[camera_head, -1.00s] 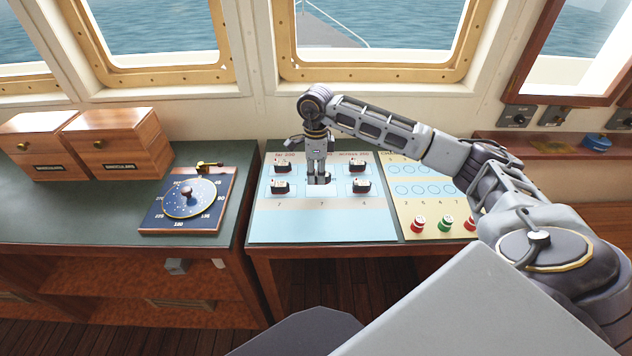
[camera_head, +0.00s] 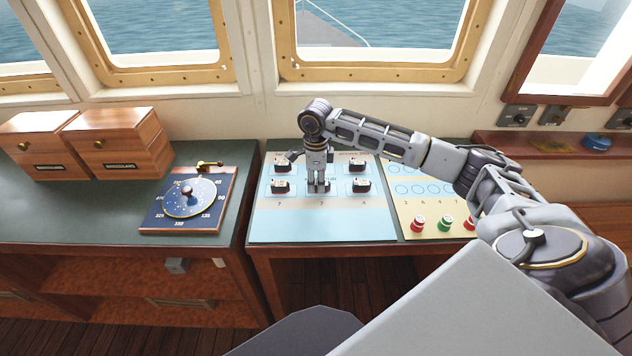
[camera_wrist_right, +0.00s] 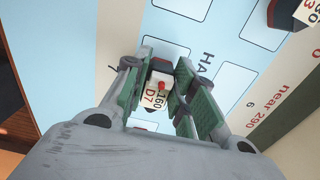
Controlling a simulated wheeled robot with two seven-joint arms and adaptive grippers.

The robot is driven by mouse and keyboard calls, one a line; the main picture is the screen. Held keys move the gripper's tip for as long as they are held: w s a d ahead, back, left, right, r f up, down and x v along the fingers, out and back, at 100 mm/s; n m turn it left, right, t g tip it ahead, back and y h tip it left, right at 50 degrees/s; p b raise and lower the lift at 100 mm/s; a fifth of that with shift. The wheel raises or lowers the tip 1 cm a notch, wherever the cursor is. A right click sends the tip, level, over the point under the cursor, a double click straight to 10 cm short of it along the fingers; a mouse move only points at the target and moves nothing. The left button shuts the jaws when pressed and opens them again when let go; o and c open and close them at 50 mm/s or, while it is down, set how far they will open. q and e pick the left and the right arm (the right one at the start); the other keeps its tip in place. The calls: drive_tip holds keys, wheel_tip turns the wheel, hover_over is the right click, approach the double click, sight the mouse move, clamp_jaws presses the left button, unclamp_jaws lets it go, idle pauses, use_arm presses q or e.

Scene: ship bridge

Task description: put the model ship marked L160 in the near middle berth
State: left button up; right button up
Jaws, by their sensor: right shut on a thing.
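The model ship (camera_wrist_right: 158,88), with a white top reading 160 and D7 and a red part, sits between the fingers of my right gripper (camera_wrist_right: 160,92) in the right wrist view. In the head view my right gripper (camera_head: 319,188) points down over the near middle berth of the pale blue harbour board (camera_head: 320,225), shut on the ship. The fingers mostly hide the ship and the berth there. I cannot tell whether the hull touches the board. My left gripper is out of view.
Other model ships stand at far left (camera_head: 281,159), far right (camera_head: 360,163), near left (camera_head: 280,186) and near right (camera_head: 361,185). A cream board with red and green pieces (camera_head: 445,222) lies to the right. A dial board (camera_head: 150,215) and wooden boxes (camera_head: 115,145) are left.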

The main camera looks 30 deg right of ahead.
sight(316, 180)
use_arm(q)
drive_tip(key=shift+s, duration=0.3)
use_arm(e)
drive_tip(key=o, duration=0.9)
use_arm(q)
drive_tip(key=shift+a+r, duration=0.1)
use_arm(e)
drive_tip(key=shift+r, duration=0.15)
wheel_tip(316, 180, up, 10)
drive_tip(key=shift+f+b, duration=0.1)
drive_tip(key=shift+b, duration=0.3)
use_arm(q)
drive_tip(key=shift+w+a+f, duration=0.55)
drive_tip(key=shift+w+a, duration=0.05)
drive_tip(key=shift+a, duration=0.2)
use_arm(e)
drive_tip(key=shift+r, duration=1.05)
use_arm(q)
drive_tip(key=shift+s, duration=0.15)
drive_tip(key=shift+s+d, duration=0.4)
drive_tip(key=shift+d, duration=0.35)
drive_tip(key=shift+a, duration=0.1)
use_arm(e)
drive_tip(key=shift+f, duration=0.1)
